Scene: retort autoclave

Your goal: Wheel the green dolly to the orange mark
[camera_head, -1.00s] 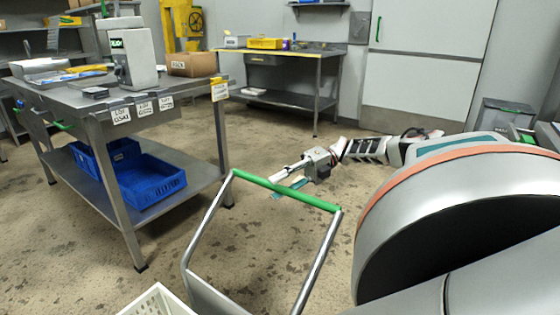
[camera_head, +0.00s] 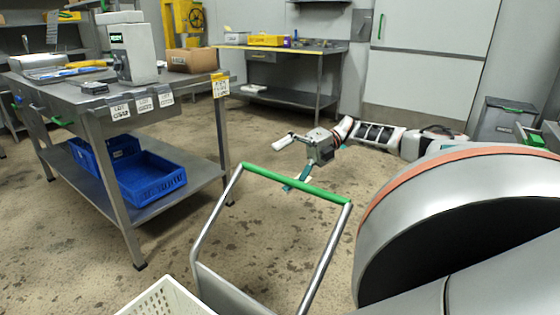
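The dolly's green handle bar (camera_head: 295,183) tops a grey metal frame (camera_head: 328,255) in the lower middle of the head view. A white perforated crate (camera_head: 165,298) shows at its lower left; the dolly's base and wheels are out of view. My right gripper (camera_head: 290,163) is just beyond the bar, its fingers spread apart. One pale finger is above the bar and one dark teal finger reaches down close behind it. I cannot tell whether it touches. Nothing is held between the fingers. My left gripper is not in view. No orange mark on the floor is visible.
A steel table (camera_head: 68,92) with blue bins (camera_head: 150,180) on its lower shelf stands left. A bench (camera_head: 292,50) stands at the back. Open floor (camera_head: 250,135) lies between.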

